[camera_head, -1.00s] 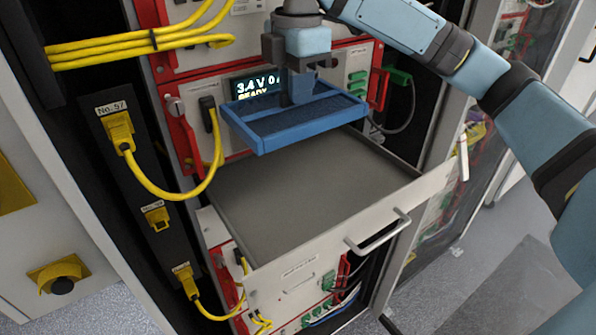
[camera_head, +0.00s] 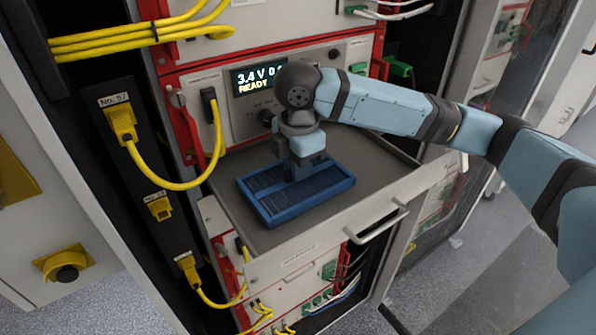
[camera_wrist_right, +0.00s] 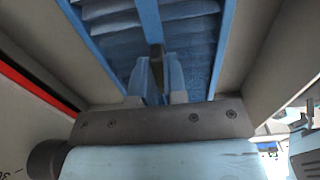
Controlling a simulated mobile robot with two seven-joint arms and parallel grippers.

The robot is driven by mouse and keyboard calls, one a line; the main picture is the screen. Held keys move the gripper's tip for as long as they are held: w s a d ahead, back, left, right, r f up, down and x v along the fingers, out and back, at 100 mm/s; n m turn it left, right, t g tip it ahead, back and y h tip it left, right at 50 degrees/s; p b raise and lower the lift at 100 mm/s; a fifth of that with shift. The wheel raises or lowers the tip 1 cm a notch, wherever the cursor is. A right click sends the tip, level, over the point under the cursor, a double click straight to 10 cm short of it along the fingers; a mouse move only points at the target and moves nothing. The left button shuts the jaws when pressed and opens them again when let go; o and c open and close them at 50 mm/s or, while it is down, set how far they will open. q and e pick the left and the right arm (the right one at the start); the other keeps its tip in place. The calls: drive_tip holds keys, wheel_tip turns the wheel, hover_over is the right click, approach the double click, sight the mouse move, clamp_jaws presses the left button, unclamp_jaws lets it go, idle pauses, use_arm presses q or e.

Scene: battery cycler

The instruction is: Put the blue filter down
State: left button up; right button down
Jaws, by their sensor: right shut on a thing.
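The blue filter (camera_head: 335,187) is a flat rectangular frame with a pleated dark blue inside. In the head view it is low over the grey drawer floor (camera_head: 372,152), inside the open drawer. I cannot tell whether it fully touches the floor. My right gripper (camera_head: 295,172) comes from above and is shut on the filter's middle bar. In the right wrist view the filter (camera_wrist_right: 105,48) fills the upper middle, and the right gripper's fingers (camera_wrist_right: 157,85) sit around its bar. My left gripper is not in view.
The drawer's front panel with a handle (camera_head: 378,226) closes the near side. A cycler unit with a display (camera_head: 256,78) stands behind. Yellow cables (camera_head: 185,186) hang at the left. Bare drawer floor shows around the filter, mostly to its right.

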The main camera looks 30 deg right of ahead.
drive_tip(key=shift+f, duration=0.95)
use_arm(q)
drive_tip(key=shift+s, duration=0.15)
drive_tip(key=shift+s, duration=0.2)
use_arm(e)
drive_tip(key=c, duration=1.2)
unclamp_jaws()
drive_tip(key=shift+f, duration=0.1)
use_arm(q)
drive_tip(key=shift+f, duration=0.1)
use_arm(e)
drive_tip(key=shift+o, duration=0.2)
wheel_tip(320, 180, up, 12)
drive_tip(key=shift+f+b, duration=0.25)
drive_tip(key=shift+b, duration=0.5)
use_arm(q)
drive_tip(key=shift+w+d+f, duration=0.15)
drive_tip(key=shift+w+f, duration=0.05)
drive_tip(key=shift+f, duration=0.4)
use_arm(e)
drive_tip(key=shift+r, duration=0.4)
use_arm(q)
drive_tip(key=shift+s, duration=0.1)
use_arm(e)
drive_tip(key=shift+s+f, duration=0.1)
